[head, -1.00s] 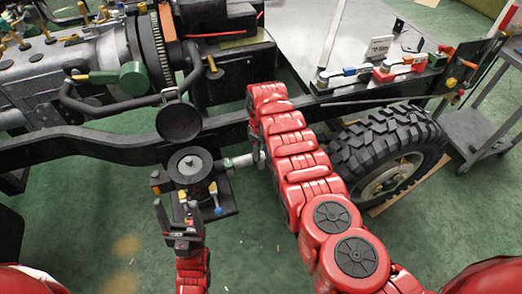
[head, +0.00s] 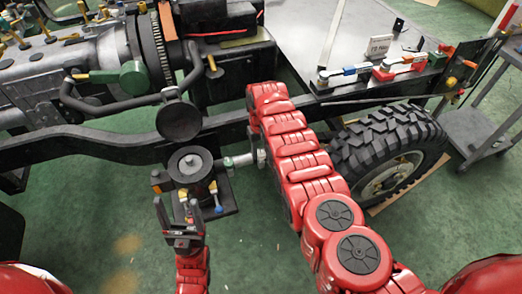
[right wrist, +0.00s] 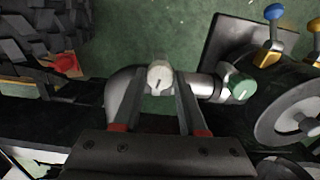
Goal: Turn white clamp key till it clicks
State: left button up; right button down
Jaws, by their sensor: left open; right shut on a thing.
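The white clamp key (right wrist: 160,77) is a small round knob with a dark mark, on a grey pipe fitting in the right wrist view. My right gripper (right wrist: 160,92) has its two fingers on either side of the key and is shut on it. In the head view my right arm covers most of this spot, at the right end of the grey pipe (head: 240,160). My left gripper (head: 177,208) is open and empty, in front of the round dark unit (head: 190,166).
A blue key (right wrist: 274,13) and a yellow key (right wrist: 313,25) stand further right. The chassis rail (head: 90,147) and a tyre (head: 385,150) are close to my right arm.

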aim_at(261, 153)
dwell(0.3)
jog(key=shift+c, duration=2.3)
grip_release()
notch_tip(261, 153, up, 3)
jog(key=shift+f+p, duration=0.15)
jog(key=shift+p, duration=0.7)
notch_tip(261, 153, up, 15)
jog(key=shift+f, duration=0.15)
